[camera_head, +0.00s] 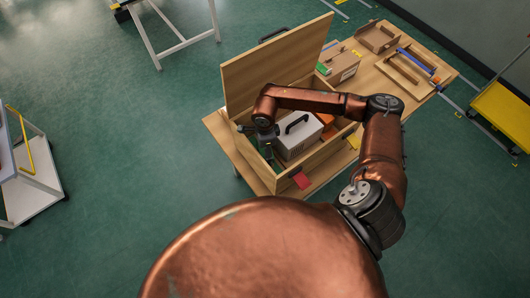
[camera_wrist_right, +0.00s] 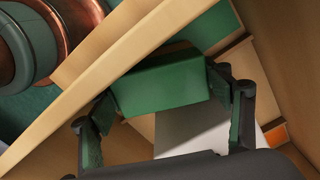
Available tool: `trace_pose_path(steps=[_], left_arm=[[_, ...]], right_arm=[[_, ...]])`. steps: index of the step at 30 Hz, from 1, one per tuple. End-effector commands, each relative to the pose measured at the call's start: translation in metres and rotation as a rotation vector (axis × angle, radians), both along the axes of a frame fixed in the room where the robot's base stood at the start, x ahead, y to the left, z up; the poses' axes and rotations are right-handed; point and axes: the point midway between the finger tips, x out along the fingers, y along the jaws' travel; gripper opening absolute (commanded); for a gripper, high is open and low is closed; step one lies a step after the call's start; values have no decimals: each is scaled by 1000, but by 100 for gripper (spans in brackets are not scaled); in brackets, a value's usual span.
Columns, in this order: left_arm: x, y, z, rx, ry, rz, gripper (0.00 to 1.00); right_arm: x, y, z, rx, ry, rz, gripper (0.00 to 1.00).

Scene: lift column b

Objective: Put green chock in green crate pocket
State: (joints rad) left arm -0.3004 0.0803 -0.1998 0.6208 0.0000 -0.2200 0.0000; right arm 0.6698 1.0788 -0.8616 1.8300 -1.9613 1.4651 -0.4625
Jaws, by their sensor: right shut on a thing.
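The wooden crate (camera_head: 310,172) stands on the table with its lid (camera_head: 275,62) raised. My right gripper (camera_head: 270,152) reaches down over the left end of the crate. In the right wrist view, the right gripper (camera_wrist_right: 168,108) is shut on the green chock (camera_wrist_right: 165,85), a green block held between its two fingers. A pale wooden wall edge (camera_wrist_right: 100,85) crosses close to the chock; I cannot tell whether they touch. A green surface (camera_wrist_right: 218,24) shows beyond the chock, perhaps the green pocket, partly hidden. My left gripper is not in view.
A white box with a dark handle (camera_head: 298,136) fills the crate's middle, with an orange part (camera_head: 327,122) beside it. A red piece (camera_head: 301,180) is at the front wall. A cardboard box (camera_head: 340,66) and a wooden tray (camera_head: 405,74) occupy the table's far right.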

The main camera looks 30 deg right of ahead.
Motion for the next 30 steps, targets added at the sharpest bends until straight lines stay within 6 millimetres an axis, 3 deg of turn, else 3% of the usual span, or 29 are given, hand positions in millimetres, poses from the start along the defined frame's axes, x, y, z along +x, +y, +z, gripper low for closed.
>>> trace_pose_path(steps=[4, 15, 16, 23, 30], left_arm=[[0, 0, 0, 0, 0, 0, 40], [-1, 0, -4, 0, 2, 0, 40], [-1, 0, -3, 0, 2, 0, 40], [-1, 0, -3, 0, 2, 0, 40], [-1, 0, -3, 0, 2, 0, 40]], right_arm=[[0, 0, -20, 1, 2, 0, 42], [0, 0, -25, 0, 0, 0, 42], [0, 0, -25, -1, 0, 0, 73], [0, 0, -24, -1, 0, 0, 89], [0, 0, -24, -1, 0, 0, 89]])
